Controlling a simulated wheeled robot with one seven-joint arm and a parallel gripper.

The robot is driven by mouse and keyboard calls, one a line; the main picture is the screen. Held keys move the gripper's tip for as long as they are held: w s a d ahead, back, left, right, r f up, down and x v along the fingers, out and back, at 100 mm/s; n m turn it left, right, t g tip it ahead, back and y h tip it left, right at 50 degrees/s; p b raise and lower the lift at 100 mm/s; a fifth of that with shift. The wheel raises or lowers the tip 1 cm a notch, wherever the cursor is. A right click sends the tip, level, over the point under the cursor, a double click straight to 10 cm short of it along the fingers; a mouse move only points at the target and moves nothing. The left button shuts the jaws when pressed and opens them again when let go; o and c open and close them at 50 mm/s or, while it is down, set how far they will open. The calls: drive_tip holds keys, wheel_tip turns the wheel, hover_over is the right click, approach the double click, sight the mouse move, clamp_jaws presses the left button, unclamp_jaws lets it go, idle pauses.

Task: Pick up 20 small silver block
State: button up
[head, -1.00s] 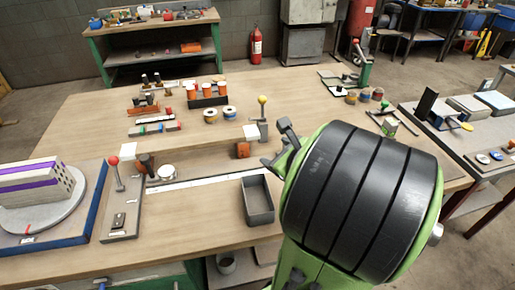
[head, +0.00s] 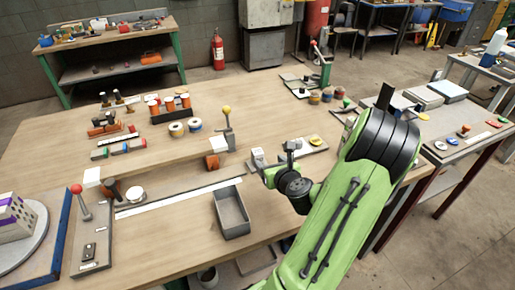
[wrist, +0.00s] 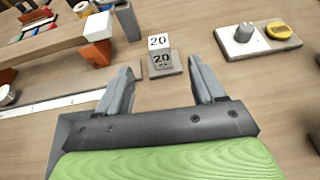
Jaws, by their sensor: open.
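The small silver block (wrist: 160,54) marked "20" on its top and front stands upright on a thin grey base plate (wrist: 173,70) on the wooden bench, in the wrist view. In the head view the block (head: 257,155) is small, just left of and behind my gripper. My gripper (wrist: 160,82) is open and empty. Its two fingers point towards the block, one to each side in the picture, and the block lies beyond the fingertips. In the head view my gripper (head: 277,163) is above the bench, close to the block.
A grey open bin (head: 232,212) stands on the bench left of my arm. An orange block with a white top (wrist: 97,40) is left of the silver block. A grey plate with a knob and yellow disc (wrist: 258,38) lies to the right.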

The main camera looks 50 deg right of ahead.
sight(258, 151)
drive_tip(key=x, duration=1)
drive_tip(key=shift+a, duration=0.15)
drive_tip(key=shift+r, duration=0.1)
clamp_jaws()
